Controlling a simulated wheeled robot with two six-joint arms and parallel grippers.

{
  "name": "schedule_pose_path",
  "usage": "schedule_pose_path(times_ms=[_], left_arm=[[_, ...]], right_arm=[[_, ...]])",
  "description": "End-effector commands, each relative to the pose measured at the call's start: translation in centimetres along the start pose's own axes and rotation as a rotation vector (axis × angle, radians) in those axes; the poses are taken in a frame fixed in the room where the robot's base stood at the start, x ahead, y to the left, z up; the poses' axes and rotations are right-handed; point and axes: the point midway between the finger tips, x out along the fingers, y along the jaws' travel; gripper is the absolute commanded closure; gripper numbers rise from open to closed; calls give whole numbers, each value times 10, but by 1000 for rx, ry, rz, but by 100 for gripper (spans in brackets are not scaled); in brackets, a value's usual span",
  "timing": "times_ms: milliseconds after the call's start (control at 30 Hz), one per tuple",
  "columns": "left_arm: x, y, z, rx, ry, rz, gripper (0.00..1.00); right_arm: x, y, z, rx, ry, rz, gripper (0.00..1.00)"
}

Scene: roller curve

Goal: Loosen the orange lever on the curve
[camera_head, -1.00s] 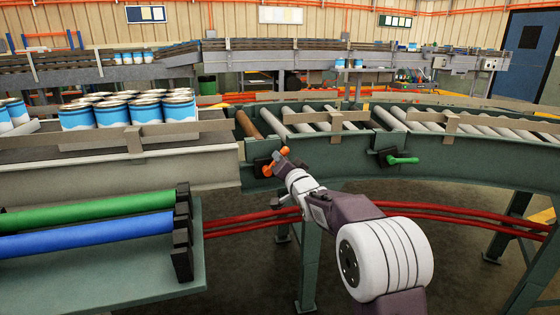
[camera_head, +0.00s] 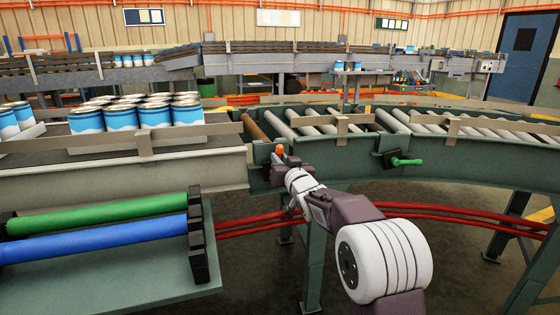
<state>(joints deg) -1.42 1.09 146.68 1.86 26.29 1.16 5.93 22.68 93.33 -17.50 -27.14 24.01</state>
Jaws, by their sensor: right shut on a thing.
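The orange lever (camera_head: 279,149) sits on the side of the roller curve (camera_head: 345,162), at the end by the straight conveyor. Its tip points up, and its lower part is mostly hidden by my gripper. My right gripper (camera_head: 283,162) reaches it from the front and is shut on the lever. The fingers are small and partly hidden by my wrist. My left gripper is not in view.
A green lever (camera_head: 405,161) sits further right on the curve's side. Blue and white cans (camera_head: 155,112) stand on the conveyor at left. A rack with a green roller (camera_head: 105,213) and a blue roller (camera_head: 95,239) stands front left. Red pipes (camera_head: 440,215) run below the curve.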

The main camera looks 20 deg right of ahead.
Motion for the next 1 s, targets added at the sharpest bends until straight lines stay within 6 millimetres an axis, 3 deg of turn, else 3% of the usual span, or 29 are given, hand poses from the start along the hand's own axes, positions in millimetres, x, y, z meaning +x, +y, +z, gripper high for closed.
schedule_pose_path(times_ms=[400, 433, 500, 833, 1000], left_arm=[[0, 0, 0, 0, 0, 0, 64], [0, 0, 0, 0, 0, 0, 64], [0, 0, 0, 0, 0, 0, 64], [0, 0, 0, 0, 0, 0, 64], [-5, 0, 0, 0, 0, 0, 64]], right_arm=[[0, 0, 2, -7, -5, 0, 100], [0, 0, 2, -6, -5, 0, 79], [0, 0, 2, -6, -5, 0, 60], [-1, 0, 0, -6, -1, 0, 60], [-22, 0, -1, -6, -2, 1, 60]])
